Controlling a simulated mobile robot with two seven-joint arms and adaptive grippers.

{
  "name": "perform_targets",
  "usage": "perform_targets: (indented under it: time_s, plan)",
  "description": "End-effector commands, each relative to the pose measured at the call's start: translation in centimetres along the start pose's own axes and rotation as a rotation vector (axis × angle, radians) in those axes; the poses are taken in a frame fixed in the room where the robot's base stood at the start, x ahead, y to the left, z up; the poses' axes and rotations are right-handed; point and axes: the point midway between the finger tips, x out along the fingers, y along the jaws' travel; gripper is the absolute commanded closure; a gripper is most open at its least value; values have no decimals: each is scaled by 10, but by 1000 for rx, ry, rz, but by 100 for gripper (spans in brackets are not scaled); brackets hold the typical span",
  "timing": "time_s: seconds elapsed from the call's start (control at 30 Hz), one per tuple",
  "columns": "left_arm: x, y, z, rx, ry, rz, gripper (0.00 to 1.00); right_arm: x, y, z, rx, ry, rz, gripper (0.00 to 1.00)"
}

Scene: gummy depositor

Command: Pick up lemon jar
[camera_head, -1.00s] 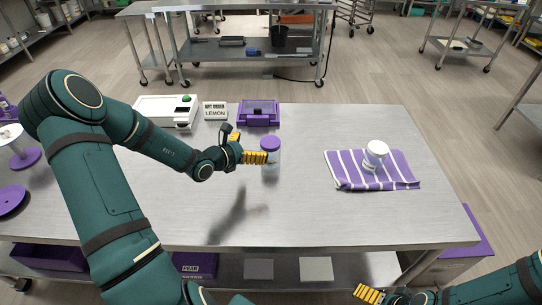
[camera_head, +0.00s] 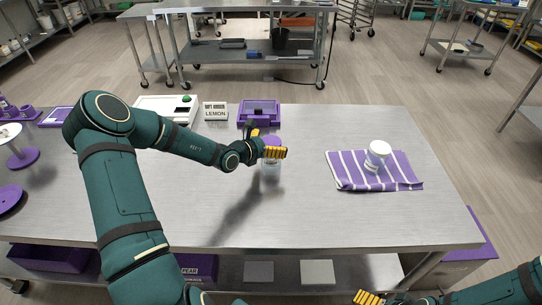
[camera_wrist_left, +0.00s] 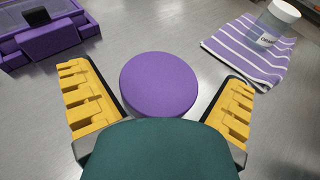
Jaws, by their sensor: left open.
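A clear jar (camera_head: 271,171) with a purple lid stands upright on the steel table; no label on it is readable from here. My left gripper (camera_head: 274,151) is open at the jar's top and hides part of the lid. In the left wrist view, the round purple lid (camera_wrist_left: 159,84) lies between the two yellow-padded fingers, with a gap on each side. My right gripper (camera_head: 368,298) shows only partly at the bottom edge, far from the jar.
A sign reading LEMON (camera_head: 215,111) stands at the back, between a white device (camera_head: 160,106) and a purple holder (camera_head: 259,113). A white-lidded jar (camera_head: 377,155) stands on a striped purple cloth (camera_head: 345,172) to the right. The table's front middle is clear.

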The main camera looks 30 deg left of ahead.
Motion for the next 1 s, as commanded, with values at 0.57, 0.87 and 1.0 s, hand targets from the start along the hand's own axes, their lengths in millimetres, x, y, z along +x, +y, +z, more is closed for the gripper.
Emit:
perform_targets:
  time_s: [0.57, 0.87, 1.0]
  plan:
    - [0, 0, 1, 1, -1, 0, 74, 0, 0, 0, 0, 0, 0, 0]
    - [-11, 0, 38, 7, -3, 0, 74, -9, -3, -1, 1, 0, 0, 0]
    - [-20, 0, 64, 5, -2, 1, 74, -14, -5, -3, 3, 6, 1, 0]
